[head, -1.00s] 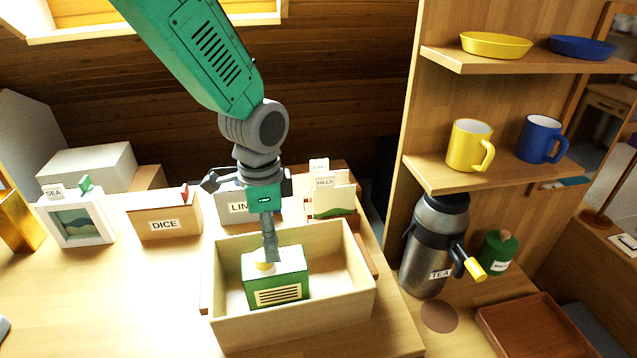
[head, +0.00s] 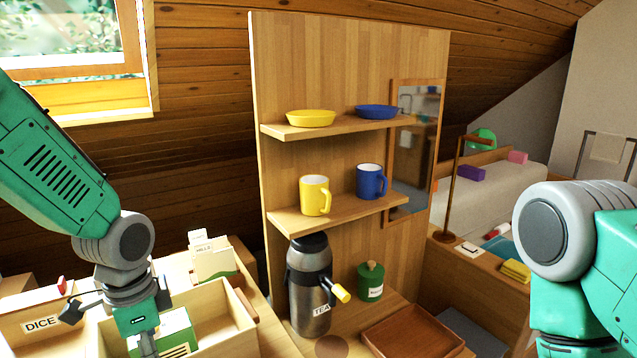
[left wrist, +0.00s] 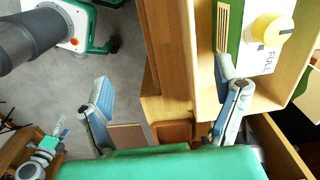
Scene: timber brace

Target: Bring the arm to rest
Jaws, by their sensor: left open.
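My left arm comes in from the left in the head view, and its gripper (head: 146,340) points down over an open wooden box (head: 240,318). In the left wrist view the gripper (left wrist: 164,92) has its two fingers wide apart with nothing between them. A green and cream case (head: 176,330) stands inside the box. The left wrist view shows its yellow knob (left wrist: 272,29) and a FULL label, with one finger overlapping its edge; I cannot tell if they touch. My right arm (head: 575,235) shows at the right of the head view, its gripper out of frame.
A DICE box (head: 40,325) and card holder (head: 212,262) stand near the wooden box. A shelf unit (head: 275,120) holds yellow (head: 314,196) and blue mugs (head: 371,181) and two dishes. A TEA flask (head: 308,290), green canister (head: 370,282) and brown tray (head: 410,335) stand right.

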